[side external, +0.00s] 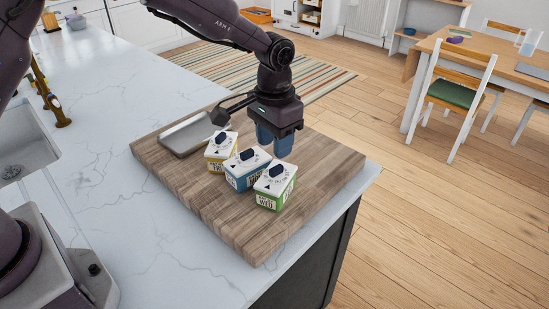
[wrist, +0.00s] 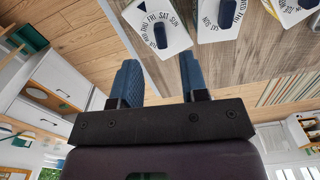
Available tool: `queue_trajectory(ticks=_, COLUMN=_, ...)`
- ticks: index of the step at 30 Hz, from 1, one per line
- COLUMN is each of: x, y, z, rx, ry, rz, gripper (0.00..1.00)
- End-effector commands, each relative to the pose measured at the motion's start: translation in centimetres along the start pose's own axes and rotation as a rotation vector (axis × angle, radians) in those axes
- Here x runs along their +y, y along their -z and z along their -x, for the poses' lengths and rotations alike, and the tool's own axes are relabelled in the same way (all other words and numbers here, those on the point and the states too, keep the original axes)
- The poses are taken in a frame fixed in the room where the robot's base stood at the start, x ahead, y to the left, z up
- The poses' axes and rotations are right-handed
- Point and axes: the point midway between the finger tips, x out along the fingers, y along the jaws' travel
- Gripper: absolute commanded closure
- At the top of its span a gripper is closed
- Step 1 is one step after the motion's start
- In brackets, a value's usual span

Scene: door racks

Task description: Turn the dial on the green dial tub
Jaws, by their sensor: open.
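The green dial tub (side external: 275,186) stands on the wooden board, at the front right end of a row of dial tubs. It has a white lid with a dark dial knob (side external: 277,170) on top. My gripper (side external: 274,143) points down with its two blue fingers apart and empty. In the side view it is behind the tubs, clear of the green tub's knob. In the wrist view the fingers of my gripper (wrist: 159,80) are apart. A white lid with day names and a dark knob (wrist: 160,35) shows beyond them; its tub's colour is unclear there.
The blue dial tub (side external: 247,170) stands close beside the green one, and the yellow dial tub (side external: 221,152) is farther left. A grey tray (side external: 187,133) lies at the board's back left. The wooden board (side external: 235,235) is bare at its front and right.

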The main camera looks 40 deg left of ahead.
Motion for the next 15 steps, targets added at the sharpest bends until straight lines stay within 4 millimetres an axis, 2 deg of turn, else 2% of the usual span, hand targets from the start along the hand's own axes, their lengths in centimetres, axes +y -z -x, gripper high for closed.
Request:
queue_trajectory(ticks=1, x=0.0, y=0.1, z=1.4, rx=0.006, ry=-0.001, rz=0.0, gripper=0.6)
queue_trajectory(ticks=6, x=0.0, y=0.1, z=4.6, rx=0.004, ry=-0.001, rz=0.0, gripper=0.6)
queue_trajectory(ticks=10, x=0.0, y=0.0, z=6.0, rx=0.001, ry=0.0, rz=0.0, gripper=0.6)
queue_trajectory(ticks=15, x=0.0, y=0.0, z=6.8, rx=0.0, ry=0.0, rz=0.0, gripper=0.6)
